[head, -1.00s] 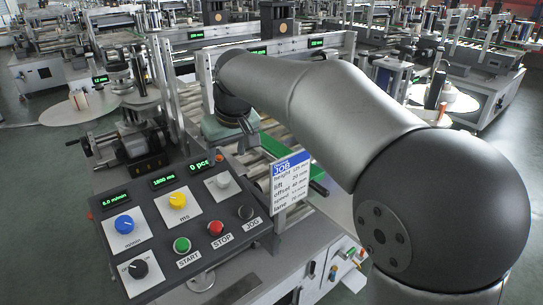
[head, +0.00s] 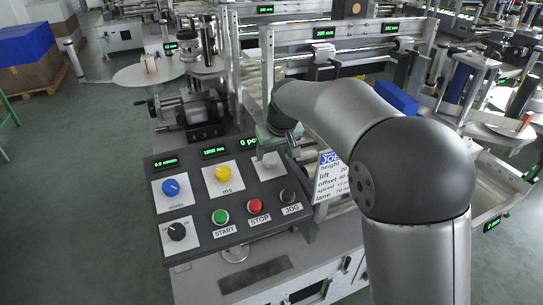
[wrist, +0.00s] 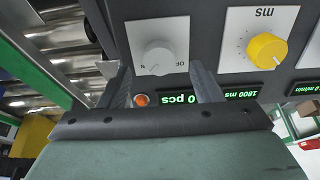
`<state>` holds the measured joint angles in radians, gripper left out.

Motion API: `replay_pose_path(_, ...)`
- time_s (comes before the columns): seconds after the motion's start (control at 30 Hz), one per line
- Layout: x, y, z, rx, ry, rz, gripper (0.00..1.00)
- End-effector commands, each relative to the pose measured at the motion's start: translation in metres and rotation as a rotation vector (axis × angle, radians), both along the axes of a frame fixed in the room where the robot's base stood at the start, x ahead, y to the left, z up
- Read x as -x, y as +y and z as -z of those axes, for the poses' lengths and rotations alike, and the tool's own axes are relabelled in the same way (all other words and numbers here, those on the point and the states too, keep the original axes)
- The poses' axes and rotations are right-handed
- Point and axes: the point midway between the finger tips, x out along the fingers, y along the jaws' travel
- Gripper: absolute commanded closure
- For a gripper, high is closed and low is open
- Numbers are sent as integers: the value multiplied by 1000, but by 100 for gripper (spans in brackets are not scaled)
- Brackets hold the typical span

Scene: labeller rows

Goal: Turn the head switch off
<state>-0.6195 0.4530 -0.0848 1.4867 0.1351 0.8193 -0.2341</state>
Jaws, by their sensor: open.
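The control panel (head: 200,215) stands in front of me. A light grey rotary switch (wrist: 158,57) on a white plate (wrist: 177,27) fills the upper middle of the wrist view. Part of "OFF" reads upside down beside it. Its exact pointer setting is hard to tell. In the head view the same white plate (head: 270,172) sits at the panel's upper right, partly covered by my gripper (head: 272,148). In the wrist view my gripper (wrist: 160,72) is open, its fingers on either side of the switch, seemingly short of it. Contact is not visible.
A yellow knob (wrist: 267,50), an orange lamp (wrist: 141,100) and the "0 pcs" display (wrist: 180,100) are close by. A blue knob (head: 171,187), black selector (head: 176,231), green START (head: 220,217) and red STOP (head: 255,207) buttons share the panel. A job card (head: 329,172) stands right.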

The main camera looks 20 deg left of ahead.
Motion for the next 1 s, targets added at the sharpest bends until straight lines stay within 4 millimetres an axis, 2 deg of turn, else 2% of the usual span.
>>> replay_pose_path(0.1,-5,5,18,0,2,1,41)
replay_pose_path(0.23,-9,8,29,1,1,0,41)
replay_pose_path(0.6,-11,10,34,-1,-1,0,41)
replay_pose_path(0.63,-11,10,34,-1,-1,0,47)
replay_pose_path(0.77,-11,10,34,-1,-1,0,83)
replay_pose_path(0.8,-11,10,34,-1,-1,0,86)
replay_pose_path(1.0,-11,9,34,1,-3,-6,86)
